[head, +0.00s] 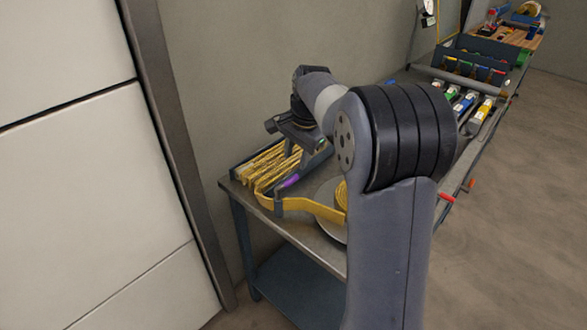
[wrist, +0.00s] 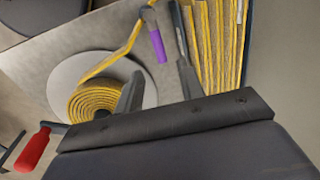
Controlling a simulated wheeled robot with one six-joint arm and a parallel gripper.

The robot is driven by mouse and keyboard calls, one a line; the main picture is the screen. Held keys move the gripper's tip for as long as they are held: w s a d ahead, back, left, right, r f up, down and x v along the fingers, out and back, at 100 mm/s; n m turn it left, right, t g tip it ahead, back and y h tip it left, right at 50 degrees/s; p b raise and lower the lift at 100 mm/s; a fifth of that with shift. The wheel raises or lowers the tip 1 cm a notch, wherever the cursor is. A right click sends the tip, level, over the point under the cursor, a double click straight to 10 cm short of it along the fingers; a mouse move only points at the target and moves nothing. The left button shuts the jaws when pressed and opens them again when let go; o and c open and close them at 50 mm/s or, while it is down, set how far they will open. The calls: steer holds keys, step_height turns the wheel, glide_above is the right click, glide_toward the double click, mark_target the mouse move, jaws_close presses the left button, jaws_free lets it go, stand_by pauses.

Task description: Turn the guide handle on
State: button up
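A purple handle (head: 290,181), likely the guide handle, sits beside the yellow strip at the near end of the bench. In the wrist view the purple handle (wrist: 157,46) lies just beyond the space between my fingertips. My gripper (head: 297,147) is over the strip end of the bench, above and behind the handle. In the wrist view my gripper (wrist: 160,68) has its two fingers apart, with nothing between them. I see no contact with the handle. The handle's pivot is not clear.
A yellow coil (wrist: 95,102) sits on a round grey disc (wrist: 67,72); its strip leads past the handle. Folded yellow strips (head: 262,165) fill a tray. A red handle (wrist: 34,150) sticks out at the bench side. The wall (head: 225,80) is close behind.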

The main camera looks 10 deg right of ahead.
mark_target(292, 179)
steer(key=shift+s+d+r, duration=0.1)
steer(key=shift+s+r, duration=0.05)
steer(key=shift+r, duration=0.65)
steer(key=shift+s+d+r, duration=0.1)
steer(key=shift+s+r, duration=0.05)
steer(key=shift+r, duration=0.65)
steer(key=shift+f, duration=0.1)
steer(key=f, duration=0.3)
steer(key=w+a+f, duration=0.1)
steer(key=f, duration=0.6)
steer(key=shift+w+a+f, duration=0.15)
steer(key=shift+w+f, duration=0.25)
steer(key=shift+s+m, duration=0.1)
steer(key=shift+m, duration=0.3)
steer(key=shift+s+d+r, duration=0.15)
steer(key=shift+r, duration=0.6)
steer(key=shift+s+d+r, duration=0.1)
steer(key=shift+s+r, duration=0.05)
steer(key=shift+r, duration=0.55)
steer(key=shift+f, duration=0.1)
